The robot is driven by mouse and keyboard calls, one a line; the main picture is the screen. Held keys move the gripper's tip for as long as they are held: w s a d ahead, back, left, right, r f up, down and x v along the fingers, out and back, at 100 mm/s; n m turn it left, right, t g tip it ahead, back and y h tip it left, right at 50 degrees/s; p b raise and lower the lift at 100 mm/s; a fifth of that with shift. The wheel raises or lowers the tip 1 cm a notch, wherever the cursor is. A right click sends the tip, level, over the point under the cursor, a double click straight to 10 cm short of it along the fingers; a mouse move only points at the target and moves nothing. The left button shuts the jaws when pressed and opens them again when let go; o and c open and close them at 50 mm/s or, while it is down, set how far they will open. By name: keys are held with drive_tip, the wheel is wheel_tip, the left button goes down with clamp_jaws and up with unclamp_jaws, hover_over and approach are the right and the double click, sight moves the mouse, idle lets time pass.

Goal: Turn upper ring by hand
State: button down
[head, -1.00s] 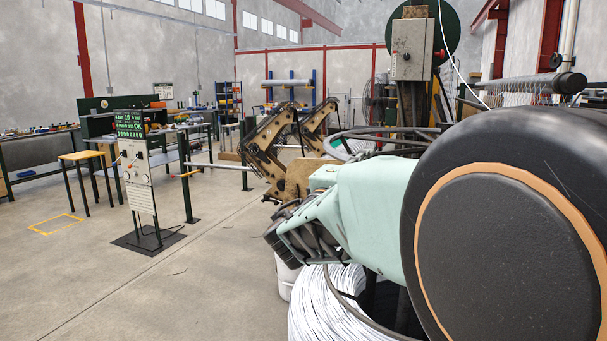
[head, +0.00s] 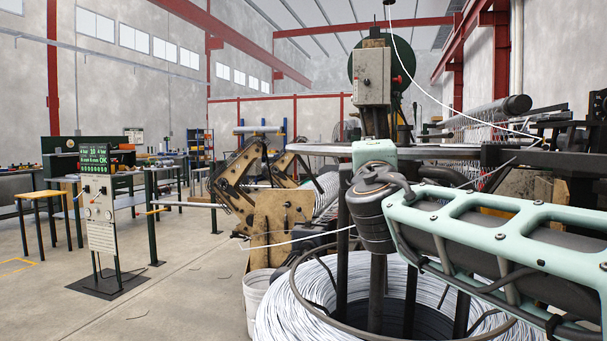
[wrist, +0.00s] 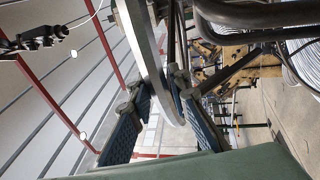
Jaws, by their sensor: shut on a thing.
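The upper ring (head: 318,149) is a flat pale metal hoop, level at the top of the wire stand in the head view. My arm covers part of its near side. In the wrist view the ring (wrist: 144,45) runs as a curved grey band between the two fingers of my gripper (wrist: 158,88). The dark ridged finger pads sit on either side of the band, and the gripper is shut on it. In the head view my fingers are hidden behind my own wrist.
A grey control box (head: 372,77) is on the post behind. A white bucket (head: 257,295) stands left of the coil. Open floor lies around the control stand (head: 99,205).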

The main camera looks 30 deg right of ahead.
drive_tip(key=shift+s+d+y+b, duration=0.35)
drive_tip(key=shift+s+b, duration=0.2)
drive_tip(key=shift+b, duration=0.35)
drive_tip(key=shift+n, duration=0.3)
drive_tip(key=c, duration=1.8)
unclamp_jaws()
drive_tip(key=shift+s, duration=0.1)
drive_tip(key=v, duration=1.2)
drive_tip(key=shift+f, duration=0.25)
